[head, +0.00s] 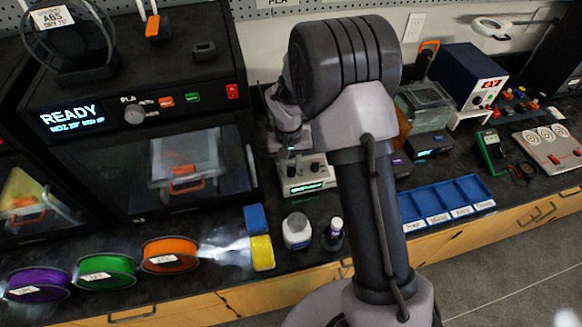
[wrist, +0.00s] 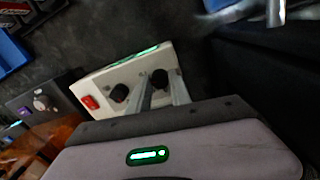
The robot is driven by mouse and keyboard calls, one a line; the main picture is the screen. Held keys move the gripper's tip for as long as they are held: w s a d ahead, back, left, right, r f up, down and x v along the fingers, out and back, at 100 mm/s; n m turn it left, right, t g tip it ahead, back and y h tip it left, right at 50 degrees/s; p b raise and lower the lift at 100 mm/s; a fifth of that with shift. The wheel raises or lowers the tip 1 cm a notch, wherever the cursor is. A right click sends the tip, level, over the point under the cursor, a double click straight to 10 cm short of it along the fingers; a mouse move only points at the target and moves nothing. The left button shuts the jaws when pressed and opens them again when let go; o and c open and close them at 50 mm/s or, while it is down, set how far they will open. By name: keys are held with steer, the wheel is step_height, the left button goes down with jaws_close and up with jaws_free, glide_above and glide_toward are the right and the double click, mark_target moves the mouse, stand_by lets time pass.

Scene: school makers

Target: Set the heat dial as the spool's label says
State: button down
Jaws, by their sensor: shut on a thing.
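A white control box (head: 312,178) has a green-lit display, too small to read, and two black knobs. It also shows in the wrist view (wrist: 78,90), with a red switch (wrist: 89,102). My gripper (wrist: 161,84) is shut on the black knob (wrist: 160,77) nearer my gripper's side; the other black knob (wrist: 119,92) stands free. No scale is readable. In the head view my gripper (head: 291,150) reaches down over the box, partly behind my arm. A spool (head: 70,60) at the upper left bears a white label (head: 52,17) reading "ABS", then apparently "DRY 75°".
A printer (head: 235,60) with a dial (head: 134,115) stands at left. Purple (head: 38,285), green (head: 105,270) and orange (head: 170,255) spools lie along the front. A white jar (head: 297,231) and a dark bottle (head: 333,235) stand before the box. A blue tray (head: 446,203) is right.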

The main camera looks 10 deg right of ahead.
mark_target(289, 170)
steer(key=shift+m, duration=1)
steer(key=c, duration=1.2)
jaws_free()
steer(key=r+p, duration=0.1)
steer(key=r, duration=0.4)
steer(key=r+p, duration=0.2)
steer(key=r, duration=0.4)
steer(key=r+p, duration=0.2)
steer(key=r, duration=0.4)
steer(key=shift+w+a+r, duration=0.15)
steer(key=shift+a+r, duration=0.1)
steer(key=shift+a, duration=0.1)
